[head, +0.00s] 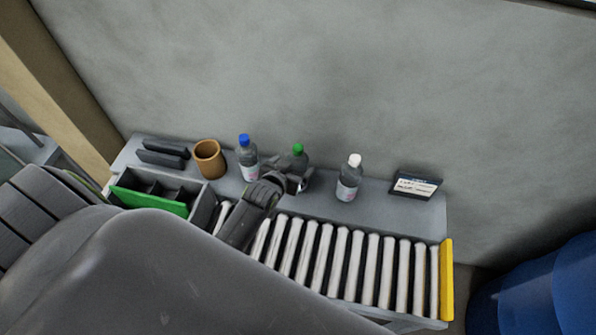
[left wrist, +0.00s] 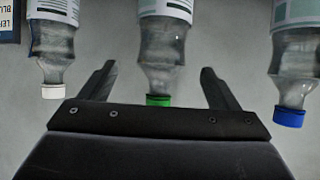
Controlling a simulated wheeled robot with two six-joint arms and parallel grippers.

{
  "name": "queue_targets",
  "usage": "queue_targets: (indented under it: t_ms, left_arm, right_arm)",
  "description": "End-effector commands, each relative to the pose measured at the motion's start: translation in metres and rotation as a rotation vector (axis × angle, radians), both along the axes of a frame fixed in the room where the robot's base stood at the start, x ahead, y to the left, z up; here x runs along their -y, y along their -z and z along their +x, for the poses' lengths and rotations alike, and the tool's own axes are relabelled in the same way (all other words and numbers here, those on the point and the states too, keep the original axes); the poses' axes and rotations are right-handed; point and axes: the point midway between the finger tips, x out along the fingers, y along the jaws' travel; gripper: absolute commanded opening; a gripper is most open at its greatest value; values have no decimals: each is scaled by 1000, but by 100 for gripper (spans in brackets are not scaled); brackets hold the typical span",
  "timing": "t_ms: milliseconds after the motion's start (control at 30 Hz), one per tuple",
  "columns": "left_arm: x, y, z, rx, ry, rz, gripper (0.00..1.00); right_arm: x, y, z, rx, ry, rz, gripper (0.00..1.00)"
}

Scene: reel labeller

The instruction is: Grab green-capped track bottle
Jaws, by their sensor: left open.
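The green-capped bottle (head: 301,161) stands upright on the grey ledge behind the rollers, between a blue-capped bottle (head: 247,158) and a white-capped bottle (head: 349,178). My left gripper (head: 294,184) is in front of it and hides its lower part. The left wrist view shows the bottles upside down. There the green-capped bottle (left wrist: 163,48) lies between the two spread fingers of my left gripper (left wrist: 158,70), with a gap on each side. The white-capped bottle (left wrist: 52,45) is left of the fingers and the blue-capped bottle (left wrist: 294,62) right. My right gripper is not in view.
A brown cup (head: 209,159) and dark blocks (head: 162,153) stand left on the ledge. A divided bin with a green front (head: 149,201) is below them. A roller conveyor (head: 350,262) ends at a yellow plate (head: 447,280). A label sign (head: 416,185) stands right.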

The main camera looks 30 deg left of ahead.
Motion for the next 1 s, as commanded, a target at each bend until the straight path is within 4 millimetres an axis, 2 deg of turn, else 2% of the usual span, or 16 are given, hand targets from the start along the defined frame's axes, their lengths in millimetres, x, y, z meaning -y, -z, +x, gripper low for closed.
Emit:
queue_targets:
  t_ms: [267,700,1000]
  left_arm:
    - [-1,5,13,0,0,-1,83]
    - [-4,23,54,0,0,0,83]
    - [-5,25,57,0,0,0,83]
  right_arm:
    - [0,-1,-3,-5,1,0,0]
    - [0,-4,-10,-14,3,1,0]
    - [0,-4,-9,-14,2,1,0]
